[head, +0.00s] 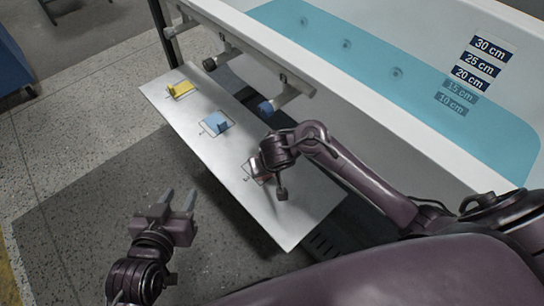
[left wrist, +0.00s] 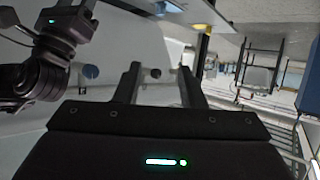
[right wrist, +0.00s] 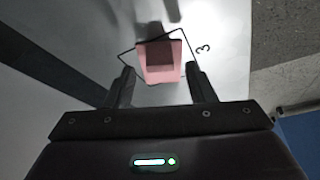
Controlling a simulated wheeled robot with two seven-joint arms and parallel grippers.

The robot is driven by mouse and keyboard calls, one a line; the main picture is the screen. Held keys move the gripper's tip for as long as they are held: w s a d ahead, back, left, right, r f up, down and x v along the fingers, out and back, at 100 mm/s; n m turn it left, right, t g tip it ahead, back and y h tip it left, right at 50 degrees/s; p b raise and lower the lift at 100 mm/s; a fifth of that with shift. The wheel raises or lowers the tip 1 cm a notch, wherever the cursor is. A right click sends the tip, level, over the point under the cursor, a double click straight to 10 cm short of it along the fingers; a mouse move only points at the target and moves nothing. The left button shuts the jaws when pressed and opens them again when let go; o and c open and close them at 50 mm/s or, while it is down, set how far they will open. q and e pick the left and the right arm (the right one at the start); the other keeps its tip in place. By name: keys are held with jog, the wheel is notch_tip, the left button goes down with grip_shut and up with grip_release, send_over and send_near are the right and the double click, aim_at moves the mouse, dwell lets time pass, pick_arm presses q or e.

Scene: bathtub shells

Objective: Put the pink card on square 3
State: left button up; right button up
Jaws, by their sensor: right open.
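The pink card (right wrist: 160,72) is in the right wrist view, on the outlined square 3 (right wrist: 126,56), whose number 3 (right wrist: 203,50) is printed beside it. The card has a flat part and a darker raised part, and it sits turned relative to the outline. In the head view my right gripper (head: 268,178) covers most of square 3. My left gripper (head: 178,200) is open and empty, over the floor left of the board.
The white board (head: 300,215) also bears a yellow card (head: 181,88) and a blue card (head: 217,122), each at its own outlined square. A bathtub (head: 300,55) with blue water and depth labels (head: 478,62) stands behind the board. Fittings (head: 285,97) project from the tub's side above the board.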

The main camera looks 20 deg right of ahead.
pick_arm(q)
jog(key=s+a+f+g+y+p, duration=0.25)
jog(key=s+f+g, duration=0.35)
jog(key=s+f, duration=0.3)
pick_arm(e)
jog(key=v, duration=0.3)
jog(key=p+v, duration=0.5)
jog(key=v, duration=0.2)
pick_arm(q)
jog(key=s+a+r+n+g+y, duration=0.1)
jog(key=s+a+g+y, duration=0.1)
jog(key=a+g, duration=0.2)
jog(key=a, duration=0.3)
jog(key=shift+s+y, duration=0.35)
pick_arm(e)
jog(key=s+f+n+g+y, duration=0.1)
jog(key=s+f+n+g, duration=0.2)
jog(key=s, duration=1.3)
jog(key=shift+a+f+n, duration=0.25)
jog(key=shift+a+n, duration=0.05)
jog(key=shift+n, duration=0.2)
pick_arm(q)
jog(key=shift+s, duration=0.1)
pick_arm(e)
jog(key=shift+s, duration=0.15)
